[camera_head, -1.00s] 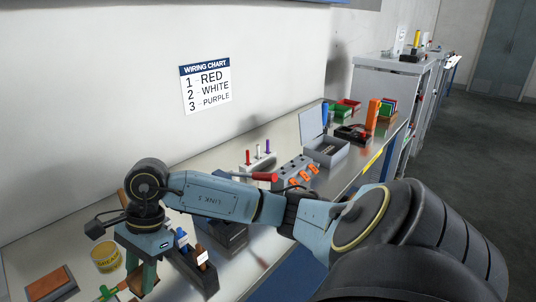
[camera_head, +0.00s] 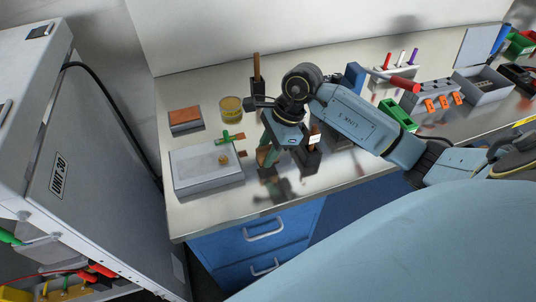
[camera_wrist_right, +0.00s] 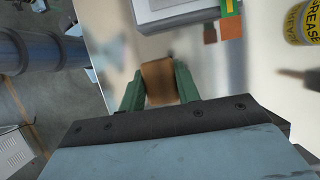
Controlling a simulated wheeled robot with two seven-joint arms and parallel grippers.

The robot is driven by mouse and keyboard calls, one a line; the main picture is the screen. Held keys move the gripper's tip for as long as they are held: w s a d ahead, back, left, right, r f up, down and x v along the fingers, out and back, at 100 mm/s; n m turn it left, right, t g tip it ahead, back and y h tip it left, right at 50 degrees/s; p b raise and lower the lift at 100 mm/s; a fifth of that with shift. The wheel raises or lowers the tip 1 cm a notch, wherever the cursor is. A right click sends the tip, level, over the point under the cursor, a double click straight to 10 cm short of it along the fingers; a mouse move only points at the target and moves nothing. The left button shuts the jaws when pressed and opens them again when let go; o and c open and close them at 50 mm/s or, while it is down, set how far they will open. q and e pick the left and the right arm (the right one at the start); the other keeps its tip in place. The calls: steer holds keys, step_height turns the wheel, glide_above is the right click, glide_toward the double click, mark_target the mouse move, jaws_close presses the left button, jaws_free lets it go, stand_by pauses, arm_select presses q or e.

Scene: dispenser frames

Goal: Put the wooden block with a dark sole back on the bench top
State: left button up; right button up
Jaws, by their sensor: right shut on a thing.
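My right gripper (camera_head: 267,160) points down over the front part of the bench top (camera_head: 225,208). Its green fingers are shut on the brown wooden block (camera_wrist_right: 159,82), which shows between the fingertips in the right wrist view. In the head view the block is mostly hidden by the fingers, with a dark lower part (camera_head: 267,173) showing under them. I cannot tell whether it touches the bench; a blurred reflection shows below it. My left gripper is not in view.
A grey plate (camera_head: 207,170) lies left of the gripper. A yellow tin (camera_head: 231,106) and a brown-topped box (camera_head: 185,117) are behind. A dark holder (camera_head: 309,162) stands close on the right. Bench front is bare; a grey cabinet (camera_head: 75,160) stands left.

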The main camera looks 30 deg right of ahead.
steer(key=shift+f, duration=1.1)
steer(key=o, duration=0.5)
steer(key=shift+f, duration=0.2)
steer(key=o, duration=0.4)
steer(key=shift+r, duration=0.1)
steer(key=shift+o, duration=0.2)
steer(key=v, duration=1.2)
steer(key=shift+r, duration=0.15)
